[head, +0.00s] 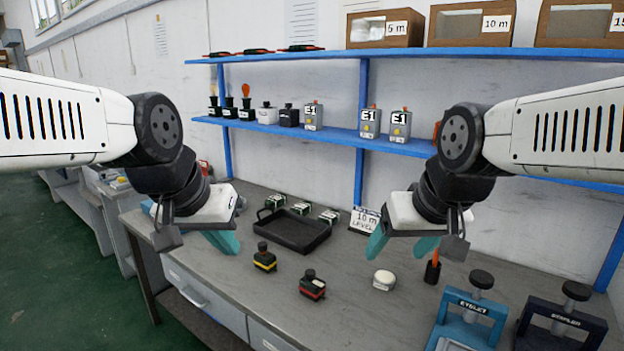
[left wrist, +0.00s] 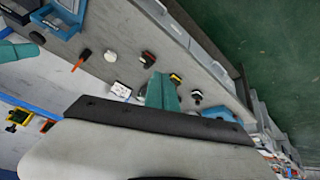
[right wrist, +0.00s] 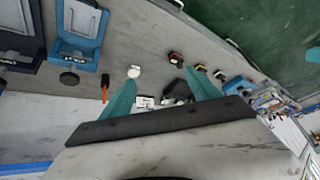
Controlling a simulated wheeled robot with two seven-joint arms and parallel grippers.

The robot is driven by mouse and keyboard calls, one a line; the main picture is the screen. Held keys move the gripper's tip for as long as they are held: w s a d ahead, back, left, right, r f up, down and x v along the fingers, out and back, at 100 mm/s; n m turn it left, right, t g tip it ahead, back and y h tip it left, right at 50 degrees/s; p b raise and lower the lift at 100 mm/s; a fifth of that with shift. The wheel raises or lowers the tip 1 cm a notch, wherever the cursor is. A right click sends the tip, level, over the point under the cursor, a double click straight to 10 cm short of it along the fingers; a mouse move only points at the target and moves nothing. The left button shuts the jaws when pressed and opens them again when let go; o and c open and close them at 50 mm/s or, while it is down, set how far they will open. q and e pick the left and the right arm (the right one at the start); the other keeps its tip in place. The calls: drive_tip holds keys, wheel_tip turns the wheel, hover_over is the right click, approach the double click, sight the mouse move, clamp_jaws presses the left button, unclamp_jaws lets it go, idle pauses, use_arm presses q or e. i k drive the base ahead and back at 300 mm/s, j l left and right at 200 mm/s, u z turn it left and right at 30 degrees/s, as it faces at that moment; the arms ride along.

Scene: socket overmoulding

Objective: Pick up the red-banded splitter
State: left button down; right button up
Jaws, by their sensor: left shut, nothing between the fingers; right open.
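The red-banded splitter (head: 312,285) is a small black block with a red band and a round black knob, standing upright near the bench's front edge. It also shows in the left wrist view (left wrist: 148,58) and the right wrist view (right wrist: 175,58). A similar yellow-banded splitter (head: 264,258) stands to its left. My left gripper (head: 222,243) is shut and empty, above the bench to the left of both splitters. My right gripper (head: 400,247) is open and empty, above the bench to the right of and behind the red-banded one. Neither gripper touches a splitter.
A black tray (head: 277,247) lies behind the splitters, with several green-and-white parts behind it. A white round piece (head: 384,280), an orange-handled tool (head: 432,268), a blue press (head: 468,318) and a black press (head: 562,325) stand to the right. A blue shelf (head: 330,131) hangs above.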

sight(315, 290)
drive_tip(key=l+u, duration=0.55)
drive_tip(key=u, duration=0.15)
